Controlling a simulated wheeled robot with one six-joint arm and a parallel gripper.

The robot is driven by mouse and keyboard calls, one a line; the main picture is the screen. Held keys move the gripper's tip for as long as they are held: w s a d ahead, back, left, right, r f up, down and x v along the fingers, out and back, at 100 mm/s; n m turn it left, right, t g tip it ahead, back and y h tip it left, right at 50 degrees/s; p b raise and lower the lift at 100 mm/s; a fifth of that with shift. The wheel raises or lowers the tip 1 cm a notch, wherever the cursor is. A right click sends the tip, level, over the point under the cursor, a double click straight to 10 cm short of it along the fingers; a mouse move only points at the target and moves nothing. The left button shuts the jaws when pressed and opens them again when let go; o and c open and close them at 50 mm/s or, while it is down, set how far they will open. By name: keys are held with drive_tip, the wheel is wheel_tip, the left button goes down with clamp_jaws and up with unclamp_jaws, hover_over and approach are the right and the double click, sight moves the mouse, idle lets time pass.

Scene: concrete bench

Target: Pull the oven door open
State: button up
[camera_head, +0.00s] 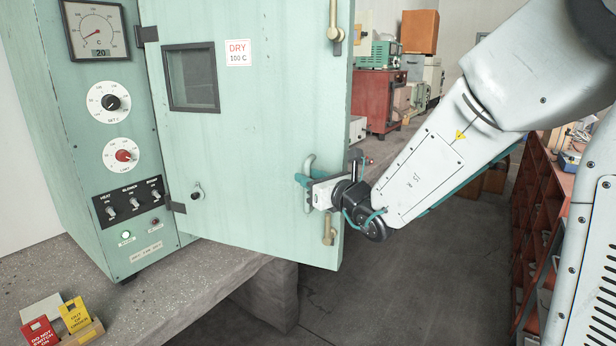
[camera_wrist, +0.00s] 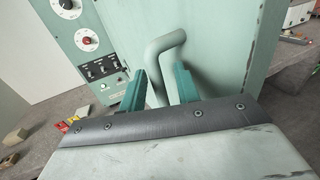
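The pale green oven door (camera_head: 245,120) stands swung outward on its left hinges, its free edge on the right out past the bench front. Its curved handle (camera_head: 308,165) is near the lower right of the door and shows in the wrist view (camera_wrist: 166,45). My gripper (camera_head: 312,181) is at this handle. The lower part of the bar is hidden behind my gripper body. The oven's control panel (camera_head: 82,170) is left of the door.
Brass catches (camera_head: 335,28) sit on the door's right edge. Red and yellow sign blocks (camera_head: 75,315) stand on the concrete bench (camera_head: 185,285). A red cabinet (camera_head: 380,95) is behind the door, and red-brown shelving (camera_head: 530,200) is right. Open floor (camera_head: 430,280) lies between.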

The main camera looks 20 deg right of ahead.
drive_tip(key=v, duration=0.6)
drive_tip(key=shift+s, duration=0.1)
